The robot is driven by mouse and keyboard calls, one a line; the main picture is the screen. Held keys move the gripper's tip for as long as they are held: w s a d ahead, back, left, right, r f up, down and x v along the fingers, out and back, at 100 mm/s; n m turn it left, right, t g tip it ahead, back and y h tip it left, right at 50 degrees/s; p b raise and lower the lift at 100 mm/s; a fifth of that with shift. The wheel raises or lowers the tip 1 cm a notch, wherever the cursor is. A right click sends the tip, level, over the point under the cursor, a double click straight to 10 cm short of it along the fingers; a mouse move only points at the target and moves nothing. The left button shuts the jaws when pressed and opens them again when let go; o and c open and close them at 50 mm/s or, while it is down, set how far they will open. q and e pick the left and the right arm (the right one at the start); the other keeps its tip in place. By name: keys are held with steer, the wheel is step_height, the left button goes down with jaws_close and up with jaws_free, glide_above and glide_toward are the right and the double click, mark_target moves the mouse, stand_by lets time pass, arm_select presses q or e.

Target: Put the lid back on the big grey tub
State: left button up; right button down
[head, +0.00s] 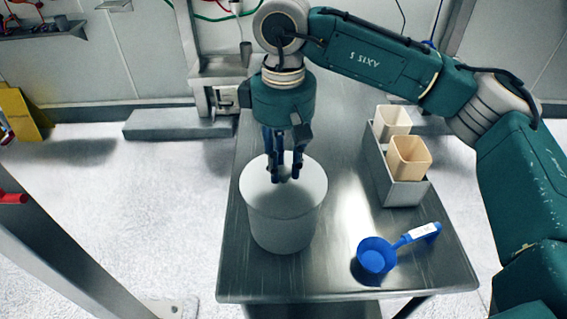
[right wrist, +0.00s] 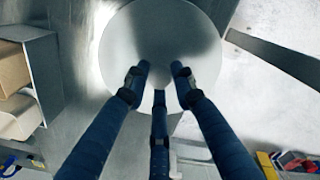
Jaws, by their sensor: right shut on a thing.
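The big grey tub (head: 286,232) stands upright on the metal table, left of its middle. Its round grey lid (head: 308,188) covers the top, level with the rim as far as I can see; I cannot tell whether it is fully seated. My right gripper (head: 284,178) points straight down at the lid's middle and is shut on the lid. In the right wrist view its dark fingers (right wrist: 160,76) close in around the centre of the lid (right wrist: 165,25). The part they grip is hidden between the fingers. My left gripper is not in view.
A blue scoop (head: 374,256) with a white label on its handle lies at the table's front right. A grey metal holder (head: 403,192) with two tan cups (head: 409,158) stands at the right edge. The table (head: 335,270) is bare between tub and scoop.

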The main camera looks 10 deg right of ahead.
stand_by(0.4)
steer(key=c, duration=1.4)
jaws_free()
steer(key=shift+o, duration=0.5)
steer(key=o, duration=0.4)
steer(key=shift+r+p, duration=1.95)
steer(key=shift+r, duration=1.6)
